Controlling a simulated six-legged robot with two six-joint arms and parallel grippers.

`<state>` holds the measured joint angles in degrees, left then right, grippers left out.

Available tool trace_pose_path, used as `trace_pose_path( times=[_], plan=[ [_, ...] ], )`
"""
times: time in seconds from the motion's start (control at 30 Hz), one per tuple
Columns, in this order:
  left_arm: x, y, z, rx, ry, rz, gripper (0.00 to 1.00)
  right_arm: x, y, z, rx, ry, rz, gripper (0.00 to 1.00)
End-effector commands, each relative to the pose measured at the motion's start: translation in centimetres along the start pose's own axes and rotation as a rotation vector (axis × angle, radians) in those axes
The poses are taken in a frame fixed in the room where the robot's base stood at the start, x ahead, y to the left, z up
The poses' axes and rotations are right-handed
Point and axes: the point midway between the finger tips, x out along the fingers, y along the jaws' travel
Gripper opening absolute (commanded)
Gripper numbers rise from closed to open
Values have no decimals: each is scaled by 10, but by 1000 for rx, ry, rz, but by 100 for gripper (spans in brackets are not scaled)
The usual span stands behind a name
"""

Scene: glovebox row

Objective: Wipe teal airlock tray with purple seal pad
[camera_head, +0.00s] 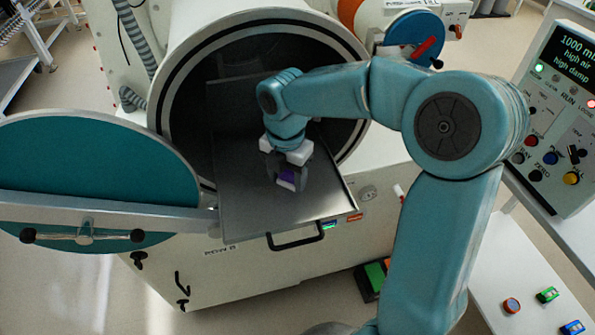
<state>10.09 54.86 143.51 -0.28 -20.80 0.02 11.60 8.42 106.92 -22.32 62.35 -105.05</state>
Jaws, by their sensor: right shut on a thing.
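The airlock tray (245,205) is a grey metal sheet with raised edges and a black front handle. It is slid part way out of the round airlock mouth, beside the open teal door (80,165). My right gripper (287,182) reaches down over the middle of the tray and is shut on the purple seal pad (288,175). Only a small part of the pad shows between the fingers. I cannot tell whether the pad touches the tray surface. The back of the tray is dark inside the airlock and partly behind my arm. My left gripper is not in view.
The door's bar and handle (82,237) stick out at the tray's left. A control panel (565,110) with knobs and lights stands at the right. Open floor lies at the lower left.

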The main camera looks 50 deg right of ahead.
Motion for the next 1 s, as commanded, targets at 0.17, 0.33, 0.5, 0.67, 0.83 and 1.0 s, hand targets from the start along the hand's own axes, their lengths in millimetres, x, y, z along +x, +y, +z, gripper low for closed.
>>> trace_pose_path(
  times=[0.17, 0.33, 0.5, 0.67, 0.83, 1.0],
  plan=[
    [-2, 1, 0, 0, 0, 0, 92, 0, 5, -6, -2, 3, -1, 30],
    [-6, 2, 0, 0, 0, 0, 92, -1, 17, -18, -4, 2, -1, 30],
    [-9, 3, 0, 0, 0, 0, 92, -2, 27, -27, -2, 1, -1, 30],
    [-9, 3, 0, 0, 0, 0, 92, -2, 30, -30, 0, 0, 0, 30],
    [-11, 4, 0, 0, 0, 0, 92, -2, 36, -35, -2, 0, 0, 30],
    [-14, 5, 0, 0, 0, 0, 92, -1, 48, -47, -3, -1, 1, 30]
  ],
)
